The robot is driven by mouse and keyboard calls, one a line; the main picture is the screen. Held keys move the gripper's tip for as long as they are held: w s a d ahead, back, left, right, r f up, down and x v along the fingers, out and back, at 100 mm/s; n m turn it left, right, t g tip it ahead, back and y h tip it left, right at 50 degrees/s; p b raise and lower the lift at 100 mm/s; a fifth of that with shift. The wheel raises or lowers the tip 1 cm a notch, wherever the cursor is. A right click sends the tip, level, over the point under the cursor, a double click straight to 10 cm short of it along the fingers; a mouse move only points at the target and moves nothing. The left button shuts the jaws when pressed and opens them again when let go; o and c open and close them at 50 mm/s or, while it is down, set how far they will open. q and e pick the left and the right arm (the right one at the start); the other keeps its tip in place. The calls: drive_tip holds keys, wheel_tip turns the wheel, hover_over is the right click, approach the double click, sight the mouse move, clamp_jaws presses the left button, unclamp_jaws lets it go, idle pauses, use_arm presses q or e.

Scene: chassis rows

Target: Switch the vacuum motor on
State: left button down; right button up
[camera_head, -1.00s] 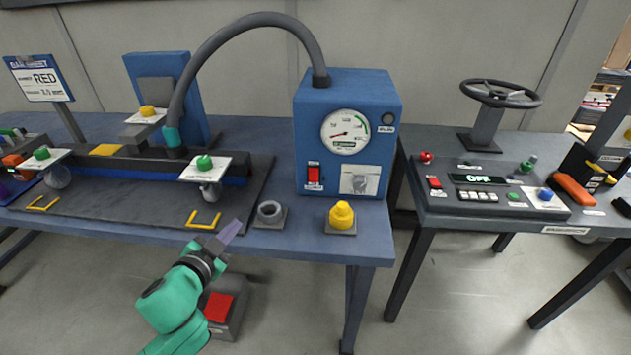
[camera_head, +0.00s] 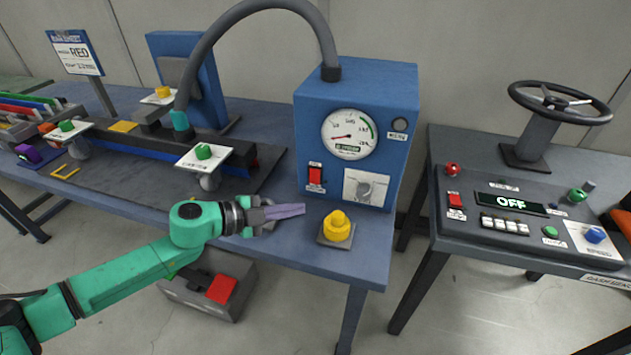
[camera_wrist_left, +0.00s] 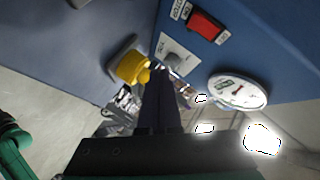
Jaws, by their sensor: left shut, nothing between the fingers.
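The vacuum motor's blue box (camera_head: 375,105) stands on the blue table, with a round dial gauge (camera_head: 350,134) on its front. A red rocker switch (camera_head: 315,175) sits at the lower left of that face. The switch also shows in the left wrist view (camera_wrist_left: 207,27), up and right of my fingers. The dial needle points to the left, low side. My left gripper (camera_head: 303,210) is shut and empty, in front of and below the switch and apart from it. Its purple fingers point right, towards the yellow knob (camera_head: 337,226). My right gripper is not in view.
A grey hose (camera_head: 262,8) arches from the box top to the rail fixture on the left. A second table holds a handwheel (camera_head: 560,102) and an "OFF" panel (camera_head: 511,203). A red pedal (camera_head: 221,289) is below.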

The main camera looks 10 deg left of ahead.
use_arm(q)
approach(319, 185)
drive_tip(key=d, duration=0.1)
drive_tip(key=w+d+f, duration=0.1)
drive_tip(key=d, duration=0.2)
drive_tip(key=shift+w+d+f, duration=0.1)
drive_tip(key=shift+w+f, duration=0.3)
drive_tip(key=shift+w, duration=0.3)
drive_tip(key=shift+f, duration=0.1)
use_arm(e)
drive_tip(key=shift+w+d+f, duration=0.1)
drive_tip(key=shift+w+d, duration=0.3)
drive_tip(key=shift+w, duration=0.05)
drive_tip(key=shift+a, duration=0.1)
use_arm(q)
drive_tip(key=shift+w, duration=0.1)
idle(0.5)
drive_tip(key=shift+w, duration=0.3)
drive_tip(key=shift+w, duration=0.3)
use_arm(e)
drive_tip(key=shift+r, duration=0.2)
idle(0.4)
